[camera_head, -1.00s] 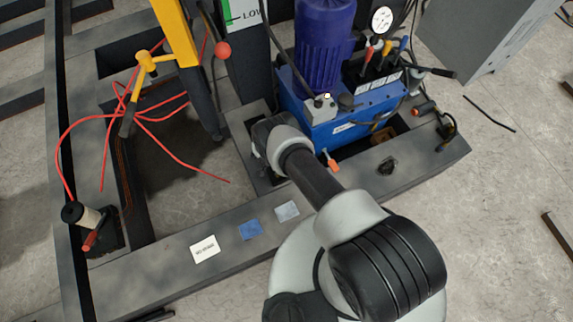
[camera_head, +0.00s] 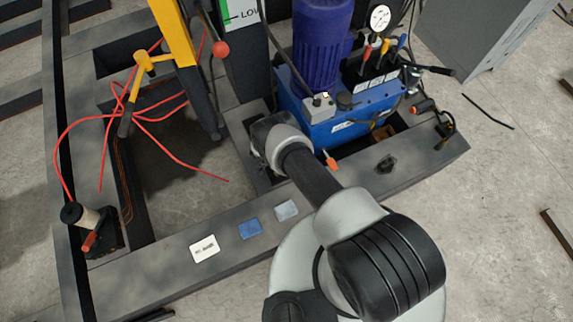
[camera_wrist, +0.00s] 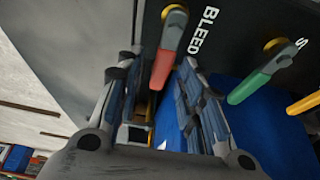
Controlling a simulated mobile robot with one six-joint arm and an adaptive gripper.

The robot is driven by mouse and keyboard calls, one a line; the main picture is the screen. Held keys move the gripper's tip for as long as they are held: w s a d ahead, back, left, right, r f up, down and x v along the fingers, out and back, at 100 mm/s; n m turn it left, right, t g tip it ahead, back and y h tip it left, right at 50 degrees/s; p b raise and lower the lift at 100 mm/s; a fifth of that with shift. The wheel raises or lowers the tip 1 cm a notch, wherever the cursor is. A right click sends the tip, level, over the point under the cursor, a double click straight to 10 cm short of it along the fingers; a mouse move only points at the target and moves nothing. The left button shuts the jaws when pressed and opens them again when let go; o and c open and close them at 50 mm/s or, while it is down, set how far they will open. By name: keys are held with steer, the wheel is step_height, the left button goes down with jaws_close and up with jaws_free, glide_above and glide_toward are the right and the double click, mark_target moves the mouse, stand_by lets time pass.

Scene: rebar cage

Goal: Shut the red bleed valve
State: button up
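The red bleed valve lever (camera_wrist: 168,50) hangs from a yellow pivot beside white BLEED lettering on a dark panel in the wrist view. The lever is slightly tilted. My gripper (camera_wrist: 157,68) is open, with one finger on each side of the lever's lower end in the picture. I cannot tell whether either finger touches it. In the head view my wrist is at the front left of the blue pump unit (camera_head: 345,128); the fingers and the red bleed lever are hidden there.
A green lever (camera_wrist: 262,77) and a yellow lever (camera_wrist: 304,103) hang right of the red one. In the head view, an orange handle (camera_head: 330,158) sticks out beside my wrist. Red cables (camera_head: 165,118) lie loose at left. A grey cabinet (camera_head: 480,35) stands at right.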

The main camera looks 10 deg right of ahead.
steer(key=shift+r, duration=0.1)
steer(key=v, duration=1.2)
stand_by(0.4)
